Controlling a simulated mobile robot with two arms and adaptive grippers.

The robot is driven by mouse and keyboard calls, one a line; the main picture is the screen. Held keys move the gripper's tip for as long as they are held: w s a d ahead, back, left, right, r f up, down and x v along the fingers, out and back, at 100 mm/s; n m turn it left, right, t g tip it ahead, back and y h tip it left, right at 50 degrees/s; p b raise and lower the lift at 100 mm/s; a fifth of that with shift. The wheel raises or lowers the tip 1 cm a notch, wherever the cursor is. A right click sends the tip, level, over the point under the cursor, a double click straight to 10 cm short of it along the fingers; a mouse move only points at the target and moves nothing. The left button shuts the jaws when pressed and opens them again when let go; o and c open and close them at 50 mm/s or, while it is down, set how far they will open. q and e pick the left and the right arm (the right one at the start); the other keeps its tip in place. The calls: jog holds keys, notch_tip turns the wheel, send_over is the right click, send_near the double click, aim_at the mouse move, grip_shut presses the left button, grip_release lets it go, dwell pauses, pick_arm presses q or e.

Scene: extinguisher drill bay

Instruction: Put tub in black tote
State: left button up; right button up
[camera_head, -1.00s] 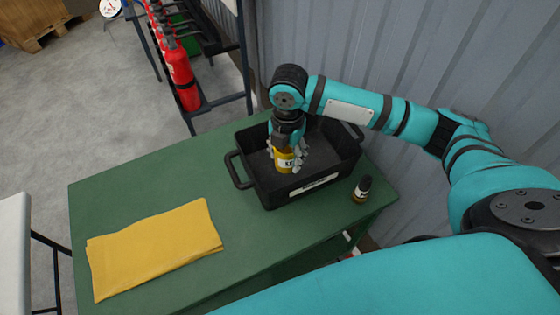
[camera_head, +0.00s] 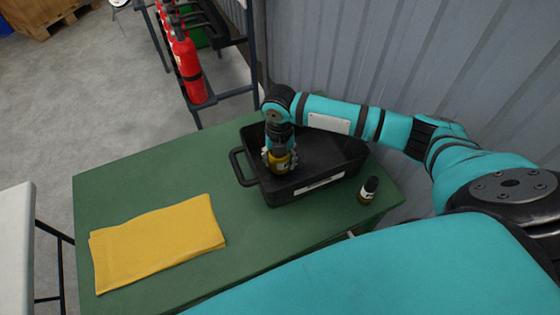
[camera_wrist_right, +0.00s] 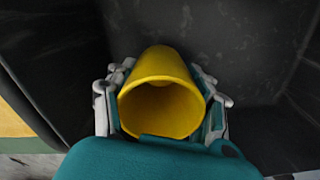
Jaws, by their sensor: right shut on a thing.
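The black tote (camera_head: 318,190) stands on the green table, with a pale label on its front wall and a handle at its left end. My right gripper (camera_head: 279,158) is over the left part of the tote and is shut on the yellow tub (camera_head: 281,167). In the right wrist view the tub (camera_wrist_right: 164,95) sits between the fingers of the gripper (camera_wrist_right: 162,105), its open round mouth facing the camera. Dark tote surfaces surround it. I cannot tell whether the tub touches the tote floor. My left gripper is not in view.
A small dark bottle (camera_head: 369,189) stands on the green table (camera_head: 150,180) right of the tote. A folded yellow cloth (camera_head: 157,240) lies at the left. A corrugated wall (camera_head: 450,65) closes off the right.

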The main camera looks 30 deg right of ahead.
jog(key=shift+f, duration=1.15)
jog(key=shift+f, duration=0.15)
jog(key=o, duration=1.3)
notch_tip(320, 180, up, 12)
jog(key=shift+r, duration=0.2)
